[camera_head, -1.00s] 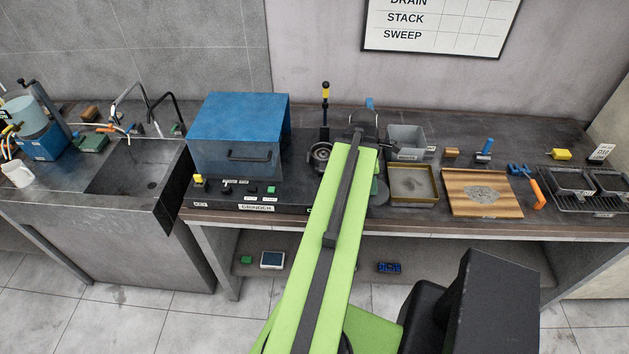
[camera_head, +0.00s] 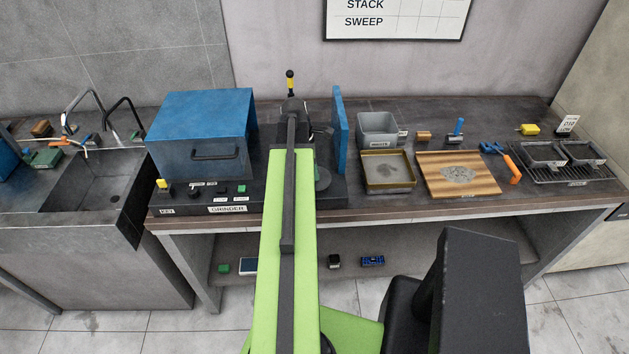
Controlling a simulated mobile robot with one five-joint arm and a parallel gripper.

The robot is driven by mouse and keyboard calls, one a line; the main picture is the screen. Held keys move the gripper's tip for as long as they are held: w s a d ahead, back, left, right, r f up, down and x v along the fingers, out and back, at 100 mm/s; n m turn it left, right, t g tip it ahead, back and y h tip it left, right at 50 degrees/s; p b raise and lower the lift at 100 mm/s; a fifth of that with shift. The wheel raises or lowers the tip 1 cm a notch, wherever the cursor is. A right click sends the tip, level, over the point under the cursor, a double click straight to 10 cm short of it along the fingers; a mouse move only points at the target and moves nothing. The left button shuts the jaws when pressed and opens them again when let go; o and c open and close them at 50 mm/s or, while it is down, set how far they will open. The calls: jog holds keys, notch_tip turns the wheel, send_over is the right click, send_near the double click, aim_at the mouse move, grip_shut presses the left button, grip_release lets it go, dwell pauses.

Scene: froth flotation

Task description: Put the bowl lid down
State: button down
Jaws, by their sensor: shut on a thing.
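My gripper (camera_head: 292,106) is at the far end of my green arm, over the right part of the grinder unit. It is small and dark here, and its fingers are not clearly seen. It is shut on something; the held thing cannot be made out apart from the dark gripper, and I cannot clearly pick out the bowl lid. The open round bowl at the grinder's right part is now hidden behind my arm. A yellow-and-black lever (camera_head: 290,82) rises just behind my gripper.
The blue-topped grinder (camera_head: 201,140) stands left of my arm, with an upright blue panel (camera_head: 340,130) to the right. Further right are a grey bin (camera_head: 378,124), a brass-edged tray (camera_head: 388,184) and a wooden board (camera_head: 435,185). A sink (camera_head: 90,185) is at far left.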

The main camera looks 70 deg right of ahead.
jog(key=b+x, duration=0.2)
jog(key=w+b+x, duration=0.1)
jog(key=x, duration=0.1)
jog(key=shift+s+a+f+b, duration=0.15)
jog(key=shift+f+b, duration=0.05)
jog(key=shift+b, duration=0.15)
jog(key=shift+r, duration=0.3)
jog(key=shift+f, duration=0.25)
jog(key=c, duration=1.3)
grip_release()
jog(key=shift+r, duration=0.1)
jog(key=p+v, duration=1.2)
jog(key=shift+r, duration=0.15)
